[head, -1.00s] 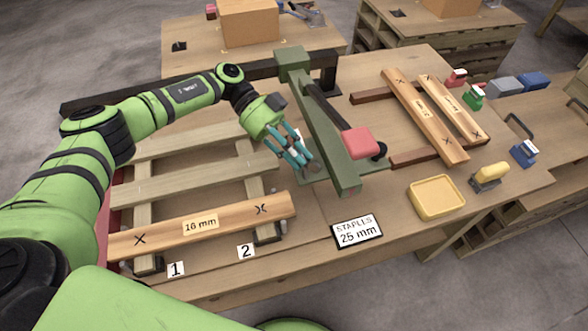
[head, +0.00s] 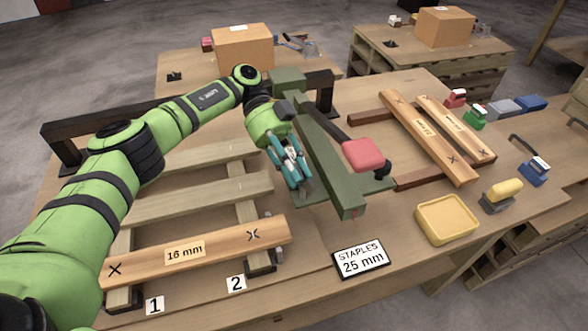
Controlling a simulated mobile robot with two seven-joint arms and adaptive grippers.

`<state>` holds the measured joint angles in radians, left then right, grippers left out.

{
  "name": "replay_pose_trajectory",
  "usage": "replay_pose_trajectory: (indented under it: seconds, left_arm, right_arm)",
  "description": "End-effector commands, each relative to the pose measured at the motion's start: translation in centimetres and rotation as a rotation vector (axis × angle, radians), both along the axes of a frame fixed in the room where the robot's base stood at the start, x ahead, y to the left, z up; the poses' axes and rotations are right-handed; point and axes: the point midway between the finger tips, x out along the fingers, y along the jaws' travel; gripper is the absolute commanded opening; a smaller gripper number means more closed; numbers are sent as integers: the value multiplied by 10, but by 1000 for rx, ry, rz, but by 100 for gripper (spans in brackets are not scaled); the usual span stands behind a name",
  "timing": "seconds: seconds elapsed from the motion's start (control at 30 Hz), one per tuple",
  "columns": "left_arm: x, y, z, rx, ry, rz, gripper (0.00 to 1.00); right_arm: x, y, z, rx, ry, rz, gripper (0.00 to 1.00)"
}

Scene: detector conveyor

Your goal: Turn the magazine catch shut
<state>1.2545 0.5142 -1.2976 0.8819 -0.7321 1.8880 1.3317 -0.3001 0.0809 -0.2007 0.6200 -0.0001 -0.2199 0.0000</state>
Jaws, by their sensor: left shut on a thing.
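My left gripper (head: 300,184) comes in from the left and points down at the left side of the green stapling machine (head: 325,165). Its teal fingers are closed together beside the machine's long arm. The magazine catch is not clearly visible; the fingers cover the spot where they grip, so its angle cannot be told. The machine has a red pad (head: 363,154) and a dark round knob (head: 381,168) on its right side. My right gripper is not in view.
A pallet frame with a board marked 16 mm (head: 185,252) lies at left. A STAPLES 25 mm sign (head: 361,259), a yellow tray (head: 446,220) and small staplers (head: 500,195) stand in front and at right. Two loose boards (head: 430,137) lie at right.

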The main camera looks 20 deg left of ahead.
Motion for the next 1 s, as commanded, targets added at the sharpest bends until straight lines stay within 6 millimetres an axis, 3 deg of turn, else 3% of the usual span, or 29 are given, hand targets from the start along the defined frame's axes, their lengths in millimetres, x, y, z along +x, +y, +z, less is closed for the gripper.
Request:
replay_pose_trajectory:
  seconds: [0.07,0.1,0.13,0.57,1.0]
  left_arm:
    - [-1,-1,0,-4,1,-4,0]
    - [-1,-1,0,-3,1,-4,35]
    - [-1,-1,0,-3,1,-4,39]
    - [0,0,9,-2,-3,-2,39]
    - [-1,-1,86,-2,-2,-2,39]
  right_arm:
    - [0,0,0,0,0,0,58]
    - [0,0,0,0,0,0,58]
    - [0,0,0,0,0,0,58]
    - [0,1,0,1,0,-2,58]
    - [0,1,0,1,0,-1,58]
